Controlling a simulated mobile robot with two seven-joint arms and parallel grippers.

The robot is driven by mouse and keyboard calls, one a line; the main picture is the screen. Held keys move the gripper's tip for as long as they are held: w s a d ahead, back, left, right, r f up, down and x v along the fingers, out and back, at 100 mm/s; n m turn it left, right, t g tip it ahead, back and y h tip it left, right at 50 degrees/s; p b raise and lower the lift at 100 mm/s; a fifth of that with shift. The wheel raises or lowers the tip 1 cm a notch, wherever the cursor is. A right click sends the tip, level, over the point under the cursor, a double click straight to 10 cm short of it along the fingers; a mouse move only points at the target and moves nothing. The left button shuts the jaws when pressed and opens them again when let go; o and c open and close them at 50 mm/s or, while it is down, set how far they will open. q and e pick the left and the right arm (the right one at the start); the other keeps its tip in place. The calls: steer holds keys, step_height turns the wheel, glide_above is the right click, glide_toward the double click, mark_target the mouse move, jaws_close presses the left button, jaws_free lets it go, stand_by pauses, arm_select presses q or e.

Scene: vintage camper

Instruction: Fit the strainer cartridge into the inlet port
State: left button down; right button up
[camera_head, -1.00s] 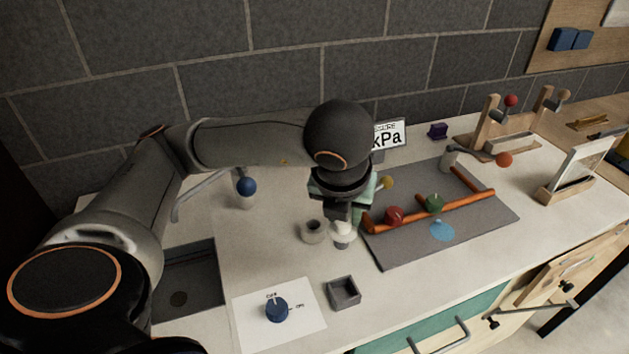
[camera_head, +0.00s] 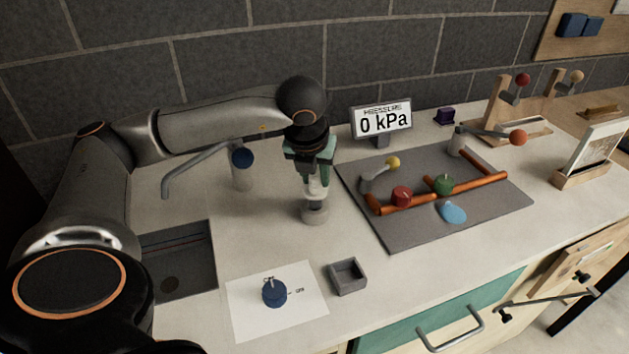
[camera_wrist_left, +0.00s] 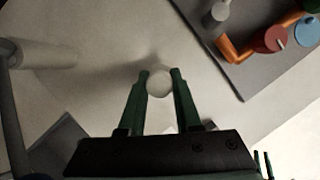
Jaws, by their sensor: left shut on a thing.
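My left gripper (camera_head: 319,178) is shut on the strainer cartridge (camera_head: 317,190), a small white piece held upright below the fingers. In the left wrist view the cartridge (camera_wrist_left: 159,82) shows as a pale round top between the two green fingertips (camera_wrist_left: 160,76). The inlet port (camera_head: 314,215) is a short grey cylinder on the white counter, directly under the cartridge. The cartridge's lower end overlaps the port's mouth in the head view. I cannot tell how far it sits inside. My right gripper is not in view.
A grey mat (camera_head: 405,232) with orange pipes (camera_head: 430,201) and coloured valves lies to the right. A pressure sign (camera_head: 382,120) reads 0 kPa. A tap (camera_head: 240,168) and sink (camera_head: 180,262) are left.

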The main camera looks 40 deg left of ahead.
mark_target(315, 188)
arm_select(q)
steer(key=f, duration=0.1)
steer(key=f+b, duration=0.1)
steer(key=f, duration=0.1)
steer(key=shift+w+a+f, duration=0.1)
steer(key=shift+a+f, duration=0.1)
steer(key=shift+f, duration=0.1)
steer(key=shift+r, duration=0.1)
steer(key=shift+f+b, duration=0.25)
steer(key=shift+b, duration=0.05)
steer(key=c, duration=0.6)
jaws_free()
steer(key=shift+r, duration=0.1)
steer(key=shift+r, duration=0.1)
